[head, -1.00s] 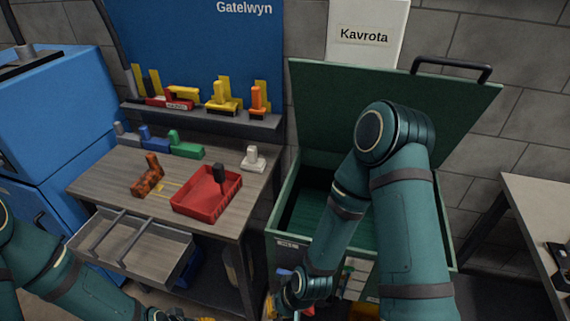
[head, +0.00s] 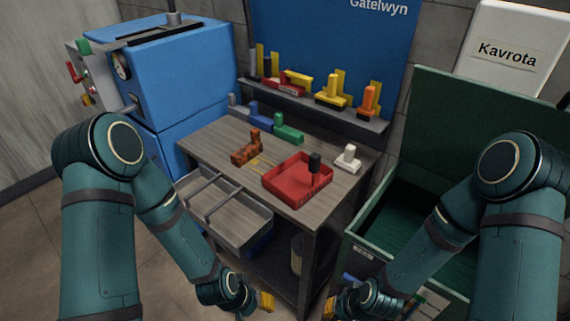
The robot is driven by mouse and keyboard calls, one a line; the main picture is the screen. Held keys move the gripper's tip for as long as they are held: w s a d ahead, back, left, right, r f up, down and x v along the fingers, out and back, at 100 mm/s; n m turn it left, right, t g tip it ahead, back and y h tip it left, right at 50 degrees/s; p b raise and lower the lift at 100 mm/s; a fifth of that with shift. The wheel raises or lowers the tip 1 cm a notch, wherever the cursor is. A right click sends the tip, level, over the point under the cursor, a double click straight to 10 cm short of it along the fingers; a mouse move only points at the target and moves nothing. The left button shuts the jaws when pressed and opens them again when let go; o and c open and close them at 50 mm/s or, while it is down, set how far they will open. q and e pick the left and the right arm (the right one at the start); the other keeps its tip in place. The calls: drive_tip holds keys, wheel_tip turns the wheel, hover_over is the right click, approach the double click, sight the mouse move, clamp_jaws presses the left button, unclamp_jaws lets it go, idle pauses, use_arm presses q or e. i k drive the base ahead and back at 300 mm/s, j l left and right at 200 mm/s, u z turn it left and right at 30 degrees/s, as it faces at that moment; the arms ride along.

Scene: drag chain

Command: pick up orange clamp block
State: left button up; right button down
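A bright orange block (head: 369,101) with a dark base stands upright on the shelf, at its right end. A mottled rust-orange block (head: 246,149) sits on the workbench, left of the red tray; I cannot tell for sure which is the clamp block. My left gripper (head: 266,302) is low in front of the bench, below the open drawer, with yellow fingertips showing. My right gripper (head: 329,308) is low near the green chest's front, partly cut off by the lower edge. Both are well away from the orange blocks. Their finger openings are unclear.
The workbench (head: 213,138) also carries blue, green, grey and white blocks and a red tray (head: 279,190) holding a dark-topped tool. Its drawer (head: 228,217) is pulled out. Yellow and red pieces share the shelf (head: 322,114). An open green chest (head: 362,240) stands right.

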sight(242, 156)
drive_tip(key=z, duration=1.15)
drive_tip(key=j+z, duration=0.3)
drive_tip(key=k+j+z, duration=0.1)
drive_tip(key=j+z, duration=0.2)
drive_tip(key=j, duration=0.1)
